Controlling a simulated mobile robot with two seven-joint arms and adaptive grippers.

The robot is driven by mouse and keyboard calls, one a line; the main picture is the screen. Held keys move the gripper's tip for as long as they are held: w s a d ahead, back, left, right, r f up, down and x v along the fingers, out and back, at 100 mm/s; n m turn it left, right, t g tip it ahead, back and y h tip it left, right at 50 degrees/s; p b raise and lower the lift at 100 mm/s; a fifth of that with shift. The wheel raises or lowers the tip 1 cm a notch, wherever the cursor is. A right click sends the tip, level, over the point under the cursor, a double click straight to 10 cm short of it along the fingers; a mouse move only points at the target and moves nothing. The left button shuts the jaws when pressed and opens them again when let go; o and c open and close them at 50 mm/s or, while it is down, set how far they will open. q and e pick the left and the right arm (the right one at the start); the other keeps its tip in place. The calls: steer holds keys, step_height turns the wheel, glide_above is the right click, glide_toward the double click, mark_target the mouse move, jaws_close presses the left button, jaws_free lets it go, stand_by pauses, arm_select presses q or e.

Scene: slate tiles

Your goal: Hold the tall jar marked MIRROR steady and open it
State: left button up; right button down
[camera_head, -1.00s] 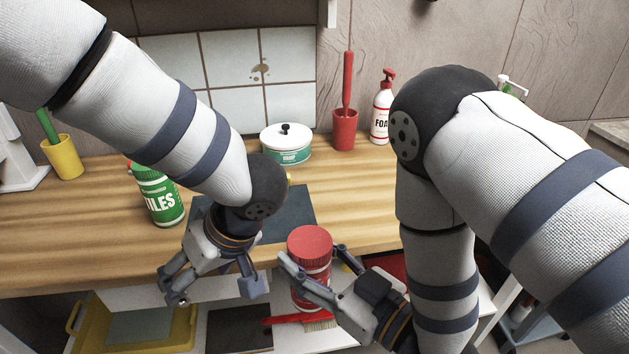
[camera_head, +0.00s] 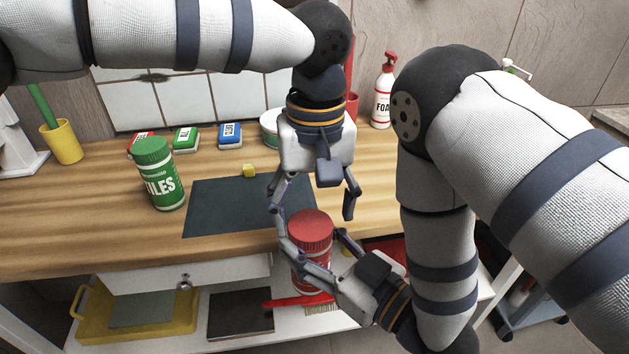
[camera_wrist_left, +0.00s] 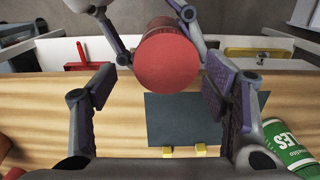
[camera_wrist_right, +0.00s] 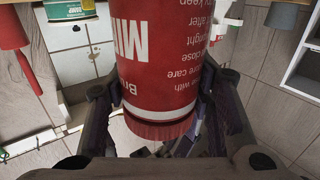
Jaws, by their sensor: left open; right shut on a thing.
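The tall red jar (camera_head: 305,262) with a ribbed red lid (camera_head: 310,225) is held upright in the air at the counter's front edge. In the right wrist view its label (camera_wrist_right: 130,40) shows "MIR", the rest cut off. My right gripper (camera_head: 315,252) is shut around the jar's body, below the lid. My left gripper (camera_head: 312,206) is open, pointing down just above the lid. In the left wrist view the round lid top (camera_wrist_left: 166,62) shows beyond and between its spread fingers, not gripped.
A green TILES jar (camera_head: 160,180) stands on the wooden counter (camera_head: 90,215) to the left. A dark mat (camera_head: 225,205) lies at the middle, with a yellow block (camera_head: 249,170) behind it. Boxes, a tub and a FOAM bottle (camera_head: 383,95) line the back. A yellow tray (camera_head: 95,328) sits below.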

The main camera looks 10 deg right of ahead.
arm_select(q)
steer(key=shift+f, duration=0.35)
steer(key=shift+c, duration=0.3)
